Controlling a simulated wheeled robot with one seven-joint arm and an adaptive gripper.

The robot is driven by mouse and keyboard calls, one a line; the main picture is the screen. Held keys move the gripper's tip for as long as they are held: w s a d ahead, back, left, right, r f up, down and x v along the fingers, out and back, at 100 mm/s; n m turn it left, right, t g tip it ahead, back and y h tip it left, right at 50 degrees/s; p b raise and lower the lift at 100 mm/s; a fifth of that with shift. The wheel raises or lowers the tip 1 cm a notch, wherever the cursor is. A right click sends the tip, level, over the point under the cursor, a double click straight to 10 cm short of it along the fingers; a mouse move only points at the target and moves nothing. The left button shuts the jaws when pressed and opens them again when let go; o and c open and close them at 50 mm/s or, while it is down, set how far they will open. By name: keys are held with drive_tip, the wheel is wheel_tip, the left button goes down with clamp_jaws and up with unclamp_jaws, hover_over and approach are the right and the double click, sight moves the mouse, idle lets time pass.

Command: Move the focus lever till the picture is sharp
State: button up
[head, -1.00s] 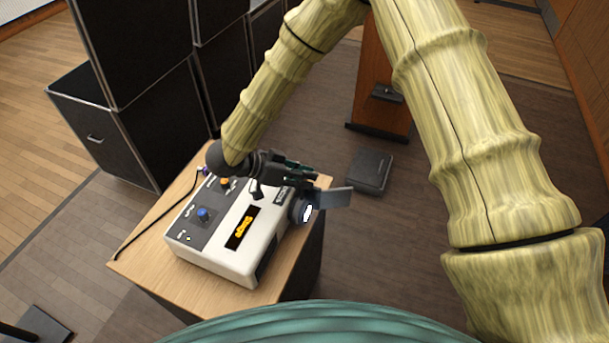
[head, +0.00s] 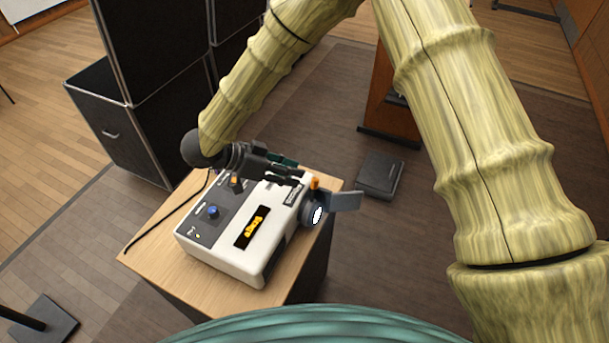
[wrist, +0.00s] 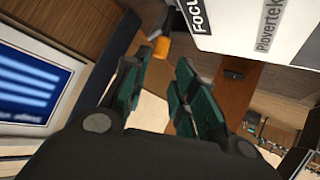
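The white projector (head: 225,262) sits on a wooden stand, its round lens (head: 317,214) at the right end. The orange focus lever (head: 314,183) stands at the lens end, just past my fingertips. In the wrist view the orange lever (wrist: 161,46) shows beside the FOCUS label (wrist: 197,14), ahead of the gap between the fingers. My gripper (wrist: 163,68) is open, with nothing visible between its fingers. Its tips appear close to the lever; I cannot tell whether they touch it. In the wrist view the screen (wrist: 35,85) shows blurred pale stripes on blue.
The wooden stand top (head: 150,248) has bare room left of the projector. A cable (head: 165,222) runs across it. Black cases (head: 120,135) stand behind on the left. A dark flat box (head: 380,175) lies on the floor at right, near a wooden cabinet (head: 388,110).

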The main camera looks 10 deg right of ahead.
sight(314, 179)
drive_tip(key=shift+v, duration=1.85)
drive_tip(key=shift+o, duration=1.4)
drive_tip(key=d+y+b, duration=0.1)
drive_tip(key=b, duration=0.3)
drive_tip(key=d+y+b, duration=0.1)
drive_tip(key=b, duration=0.3)
drive_tip(key=shift+w+d+r+g, duration=0.15)
drive_tip(key=shift+w+d+g, duration=0.15)
drive_tip(key=shift+d+g, duration=0.1)
drive_tip(key=p+x, duration=0.2)
drive_tip(key=x, duration=0.8)
drive_tip(key=shift+s+d+f, duration=0.1)
drive_tip(key=shift+d+f, duration=0.1)
